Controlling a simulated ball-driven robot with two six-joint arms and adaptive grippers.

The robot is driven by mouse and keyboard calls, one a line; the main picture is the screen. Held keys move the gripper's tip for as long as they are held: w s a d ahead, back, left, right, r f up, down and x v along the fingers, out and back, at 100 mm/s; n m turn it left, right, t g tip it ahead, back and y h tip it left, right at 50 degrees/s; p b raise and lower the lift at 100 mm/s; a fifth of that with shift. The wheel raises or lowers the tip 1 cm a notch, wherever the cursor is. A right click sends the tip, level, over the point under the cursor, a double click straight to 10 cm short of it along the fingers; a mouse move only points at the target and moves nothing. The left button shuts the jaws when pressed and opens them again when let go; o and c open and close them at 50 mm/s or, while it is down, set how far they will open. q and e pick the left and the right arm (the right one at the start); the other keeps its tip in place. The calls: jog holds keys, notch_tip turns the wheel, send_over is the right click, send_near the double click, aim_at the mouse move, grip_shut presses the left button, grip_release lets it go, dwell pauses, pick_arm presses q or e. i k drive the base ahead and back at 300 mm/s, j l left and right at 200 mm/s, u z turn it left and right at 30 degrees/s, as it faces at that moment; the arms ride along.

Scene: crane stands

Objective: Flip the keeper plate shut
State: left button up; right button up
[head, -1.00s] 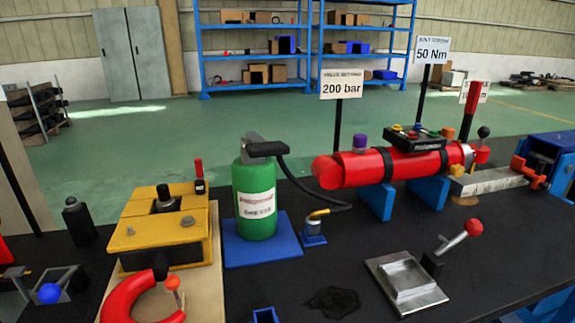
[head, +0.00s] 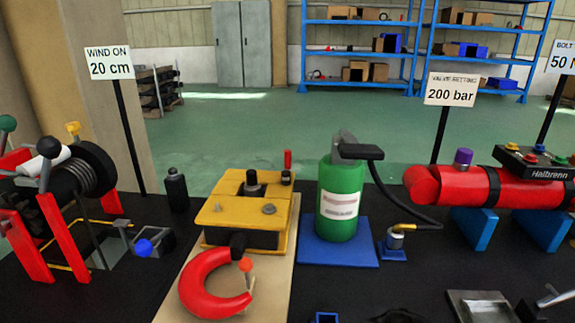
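A thick red hook (head: 207,286) lies in front of the yellow block (head: 243,219) on a pale board, joined to it by a dark shank. Its gap faces right. A small lever with an orange ball (head: 246,265) stands at this gap; it may be the keeper plate, but its plate is too small to make out, and I cannot tell how far open it is. Neither of my grippers is in view.
A winch (head: 62,190) with red side frames stands at the left, near a blue-knobbed part (head: 144,247). A green cylinder (head: 341,195) stands on a blue base right of the block. A red cylinder (head: 440,186) lies farther right. Dark bench top shows between them.

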aim_at(286, 175)
jog(key=k+l+u, duration=0.35)
jog(key=k, duration=0.15)
jog(key=k+u, duration=0.3)
jog(key=k, duration=0.2)
